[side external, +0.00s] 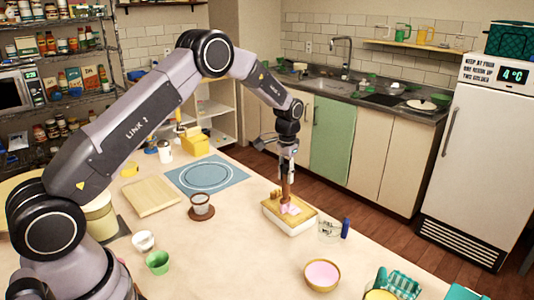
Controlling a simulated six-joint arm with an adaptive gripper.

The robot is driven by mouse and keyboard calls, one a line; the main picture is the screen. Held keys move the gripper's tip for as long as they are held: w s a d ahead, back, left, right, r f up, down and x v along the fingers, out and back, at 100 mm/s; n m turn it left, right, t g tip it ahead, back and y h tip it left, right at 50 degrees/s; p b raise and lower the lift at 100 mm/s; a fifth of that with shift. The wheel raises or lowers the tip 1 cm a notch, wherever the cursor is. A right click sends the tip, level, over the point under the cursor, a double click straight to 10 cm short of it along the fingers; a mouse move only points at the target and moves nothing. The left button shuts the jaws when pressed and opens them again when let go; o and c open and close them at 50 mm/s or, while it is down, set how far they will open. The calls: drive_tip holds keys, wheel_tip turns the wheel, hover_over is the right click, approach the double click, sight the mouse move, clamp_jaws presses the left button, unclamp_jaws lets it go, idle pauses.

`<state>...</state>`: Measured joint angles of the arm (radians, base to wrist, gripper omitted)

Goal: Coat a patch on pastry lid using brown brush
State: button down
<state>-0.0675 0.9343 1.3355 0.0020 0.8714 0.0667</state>
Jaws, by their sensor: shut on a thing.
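My gripper (287,158) is shut on the upper part of the brown brush (286,188) and holds it upright, bristle end down. The brush end is over the pastry lid (305,214), a golden-tan slab on a white dish on the table. A pink area (291,209) shows on the lid right at the brush's lower end. I cannot tell how much of it is bristles and how much is coating, or whether the bristles press on the lid. A tan bowl with pink liquid (322,274) stands nearer the camera.
A clear container and a blue item (345,228) stand close right of the dish. A small glass on a brown coaster (201,213), a blue mat (180,184) and a wooden board (151,197) lie left. Bare table separates the dish and bowl.

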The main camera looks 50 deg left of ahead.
drive_tip(key=w+d, duration=0.4)
drive_tip(key=w, duration=0.3)
drive_tip(key=shift+s, duration=4.85)
drive_tip(key=shift+w, duration=5)
wheel_tip(320, 180, up, 8)
drive_tip(key=shift+d, duration=0.3)
